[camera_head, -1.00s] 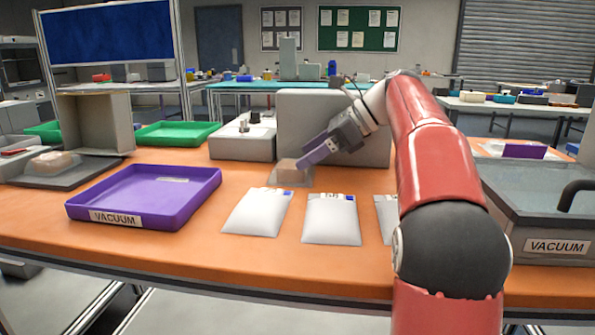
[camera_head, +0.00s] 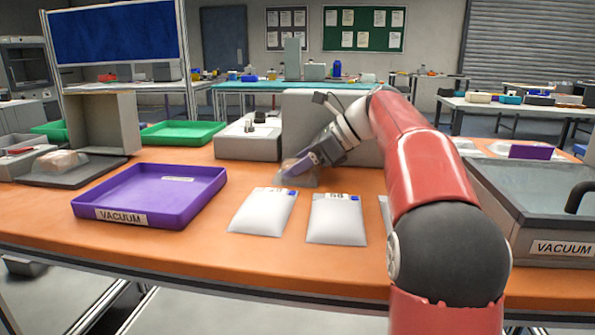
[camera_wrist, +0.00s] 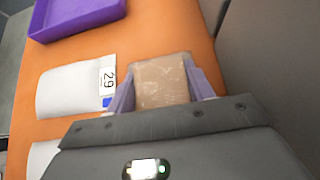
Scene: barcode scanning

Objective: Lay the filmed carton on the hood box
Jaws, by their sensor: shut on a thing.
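The filmed carton (camera_wrist: 160,80), a brown block under clear film, sits between the two purple fingers of my gripper (camera_wrist: 162,90) in the wrist view. The fingers are shut on its sides. In the head view, my gripper (camera_head: 297,166) points down to the left and partly hides the carton, whose clear film (camera_head: 304,181) shows at table height. I cannot tell whether it touches the table. A large plain grey box (camera_head: 305,112), perhaps the hood box, stands right behind; my arm hides part of its front and top.
A low grey unit with knobs (camera_head: 240,142) stands left of the large box. A purple VACUUM tray (camera_head: 122,215) and white numbered pouches (camera_head: 336,220) lie in front. A lidded VACUUM machine (camera_head: 545,245) is at right. Another filmed item (camera_head: 65,160) lies far left on a dark plate.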

